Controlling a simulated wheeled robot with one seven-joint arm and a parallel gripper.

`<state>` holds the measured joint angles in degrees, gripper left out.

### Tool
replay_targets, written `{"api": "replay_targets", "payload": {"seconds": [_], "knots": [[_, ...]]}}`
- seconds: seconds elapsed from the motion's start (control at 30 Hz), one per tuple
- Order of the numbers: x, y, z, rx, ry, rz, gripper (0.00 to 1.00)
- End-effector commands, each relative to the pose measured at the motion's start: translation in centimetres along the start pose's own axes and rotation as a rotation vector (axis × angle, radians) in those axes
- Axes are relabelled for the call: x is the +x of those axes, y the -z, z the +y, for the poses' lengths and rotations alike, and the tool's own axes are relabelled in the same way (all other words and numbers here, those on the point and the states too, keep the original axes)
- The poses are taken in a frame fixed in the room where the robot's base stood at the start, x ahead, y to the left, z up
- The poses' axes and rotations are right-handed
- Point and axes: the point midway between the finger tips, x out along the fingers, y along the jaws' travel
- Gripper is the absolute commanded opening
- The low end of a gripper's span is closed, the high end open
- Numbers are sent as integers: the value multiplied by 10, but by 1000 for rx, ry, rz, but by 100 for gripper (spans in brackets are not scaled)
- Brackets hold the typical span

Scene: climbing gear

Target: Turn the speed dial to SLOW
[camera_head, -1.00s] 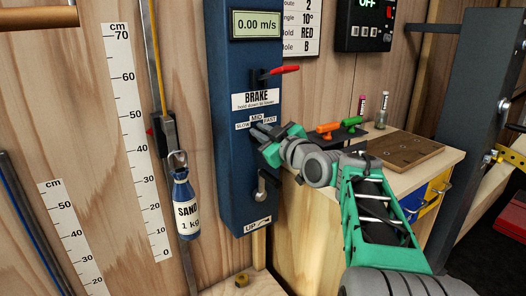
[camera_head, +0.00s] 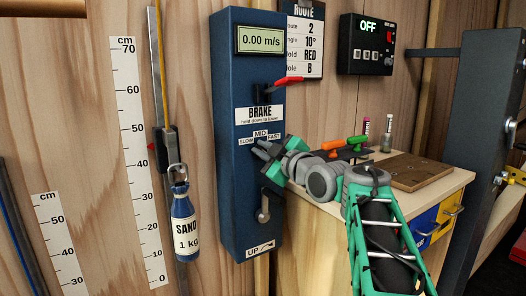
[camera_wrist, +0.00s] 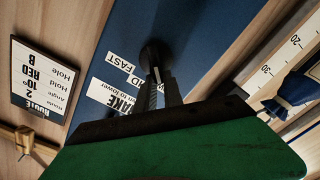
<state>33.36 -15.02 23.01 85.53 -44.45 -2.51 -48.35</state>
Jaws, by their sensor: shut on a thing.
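The speed dial is a dark round knob (camera_wrist: 154,55) on the front of the tall blue box (camera_head: 229,190). Its SLOW, MID and FAST labels (camera_head: 260,136) show just above it in the head view. My gripper (camera_head: 261,150) reaches in from the right and is shut on the dial, hiding most of it there. In the wrist view my gripper's two fingers (camera_wrist: 157,84) close on the knob. Which label the dial points to cannot be told.
A red-handled brake lever (camera_head: 285,81) sits above the dial, and a crank handle (camera_head: 264,209) below it. A display (camera_head: 261,40) reads 0.00 m/s. A blue sand bag (camera_head: 184,220) hangs left of the box. A wooden cabinet (camera_head: 330,230) with tools stands to the right.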

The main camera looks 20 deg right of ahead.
Motion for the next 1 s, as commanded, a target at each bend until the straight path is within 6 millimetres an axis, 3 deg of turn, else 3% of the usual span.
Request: {"api": "replay_targets", "payload": {"seconds": [0.03,0.07,0.3,0.63,1.0], "knots": [[0,-1,-1,0,2,-1,0],[0,-1,-1,0,2,-1,13],[0,0,0,1,1,-1,33],[-8,0,1,0,-2,-1,34],[-73,-1,1,-1,-2,-3,34]]}}
